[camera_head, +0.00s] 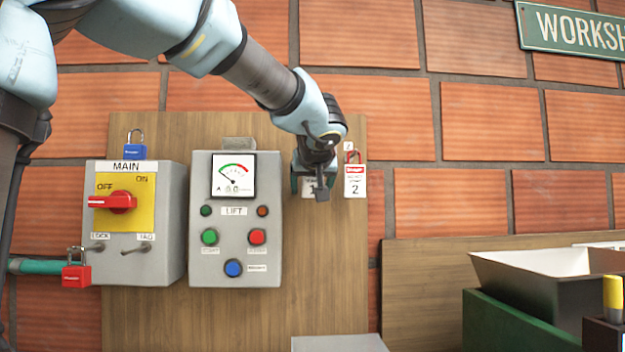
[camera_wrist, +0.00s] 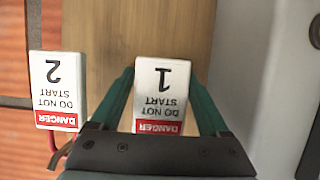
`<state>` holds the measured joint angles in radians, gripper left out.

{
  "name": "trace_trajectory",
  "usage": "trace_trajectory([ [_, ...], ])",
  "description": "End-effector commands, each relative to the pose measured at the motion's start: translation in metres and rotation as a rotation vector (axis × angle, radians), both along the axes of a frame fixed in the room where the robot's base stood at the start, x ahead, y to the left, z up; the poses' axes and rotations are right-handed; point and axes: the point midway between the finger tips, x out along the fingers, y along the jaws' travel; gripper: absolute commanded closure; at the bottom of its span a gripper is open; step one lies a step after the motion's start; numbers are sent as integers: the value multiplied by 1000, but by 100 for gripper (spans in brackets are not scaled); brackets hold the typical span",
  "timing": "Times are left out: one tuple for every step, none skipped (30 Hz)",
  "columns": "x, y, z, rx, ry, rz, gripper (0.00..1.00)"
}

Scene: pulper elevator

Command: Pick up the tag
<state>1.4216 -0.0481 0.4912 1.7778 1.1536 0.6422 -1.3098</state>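Two white tags with red DANGER headers and "DO NOT START" text are at the right side of the wooden panel. Tag 1 (camera_head: 308,190) is partly hidden behind my gripper (camera_head: 312,184) in the head view. In the wrist view tag 1 (camera_wrist: 160,90) appears upside down between the two teal fingers of my gripper (camera_wrist: 161,76). The fingers are spread, one along each side edge; firm contact is not visible. Tag 2 (camera_head: 355,182) hangs just to the right, and in the wrist view tag 2 (camera_wrist: 57,90) is outside the left finger. The top of tag 1 is hidden.
A grey LIFT control box (camera_head: 236,270) and a MAIN switch box (camera_head: 137,268) are on the wooden panel (camera_head: 330,280) to the left. Red (camera_head: 76,275) and blue (camera_head: 134,152) padlocks hang by the MAIN box. Bins (camera_head: 510,320) stand at lower right.

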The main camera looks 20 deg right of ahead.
Motion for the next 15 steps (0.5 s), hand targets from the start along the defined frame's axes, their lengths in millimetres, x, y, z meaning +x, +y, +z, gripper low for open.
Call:
trace_trajectory([
  [0, 0, 0, 0, 0, 0, 28],
  [0, 0, 0, 0, 0, 0, 31],
  [0, 0, 0, 0, 0, 0, 36],
  [0, 0, 0, 0, 0, 0, 39],
  [0, 0, 0, 0, 0, 0, 42],
  [0, 0, 0, 0, 0, 0, 47],
  [0, 0, 0, 0, 0, 0, 50],
  [0, 0, 0, 0, 0, 0, 54],
  [0, 0, 0, 0, 0, 0, 58],
  [0, 0, 0, 0, 0, 0, 62],
  [0, 0, 0, 0, 0, 0, 65],
  [0, 0, 0, 0, 0, 0, 69],
  [0, 0, 0, 0, 0, 0, 73],
  [0, 0, 0, 0, 0, 0, 76],
  [0, 0, 0, 0, 0, 0, 81],
])
